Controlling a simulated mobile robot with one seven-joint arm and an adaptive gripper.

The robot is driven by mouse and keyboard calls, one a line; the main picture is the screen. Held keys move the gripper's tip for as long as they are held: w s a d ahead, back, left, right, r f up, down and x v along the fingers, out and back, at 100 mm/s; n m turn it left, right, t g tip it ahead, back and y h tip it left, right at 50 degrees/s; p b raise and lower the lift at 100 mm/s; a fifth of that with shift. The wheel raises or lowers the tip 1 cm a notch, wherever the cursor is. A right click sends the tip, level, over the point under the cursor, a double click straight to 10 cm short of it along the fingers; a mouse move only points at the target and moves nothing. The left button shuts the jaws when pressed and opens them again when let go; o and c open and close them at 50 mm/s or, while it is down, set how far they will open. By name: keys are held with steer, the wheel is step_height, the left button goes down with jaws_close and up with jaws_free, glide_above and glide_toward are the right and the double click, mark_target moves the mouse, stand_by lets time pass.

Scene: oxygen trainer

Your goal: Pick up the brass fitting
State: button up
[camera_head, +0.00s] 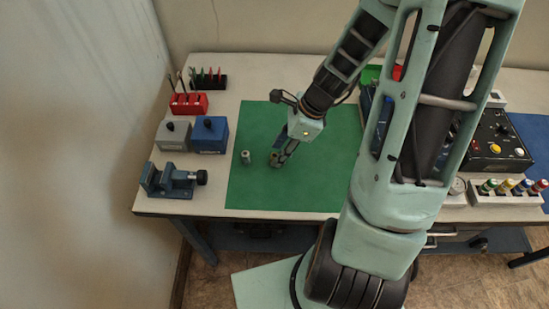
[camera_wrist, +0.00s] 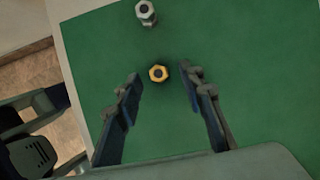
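The brass fitting (camera_wrist: 158,73) is a small yellow hex piece with a dark hole, standing on the green mat (camera_wrist: 260,100). In the wrist view it lies between and just beyond the fingertips of my gripper (camera_wrist: 158,82), which is open, with a gap on both sides. In the head view my gripper (camera_head: 278,160) is low over the mat (camera_head: 250,190), pointing down. The brass fitting cannot be made out there, hidden by or blended with the fingers.
A silver fitting (camera_wrist: 147,12) stands close by, left of my gripper in the head view (camera_head: 246,157). A blue vise (camera_head: 168,181), grey and blue boxes (camera_head: 209,135) and a red rack (camera_head: 188,104) line the left side. A control box (camera_head: 495,140) stands right.

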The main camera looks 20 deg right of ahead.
mark_target(275, 155)
steer(key=shift+x, duration=1.65)
steer(key=shift+c, duration=0.4)
jaws_close()
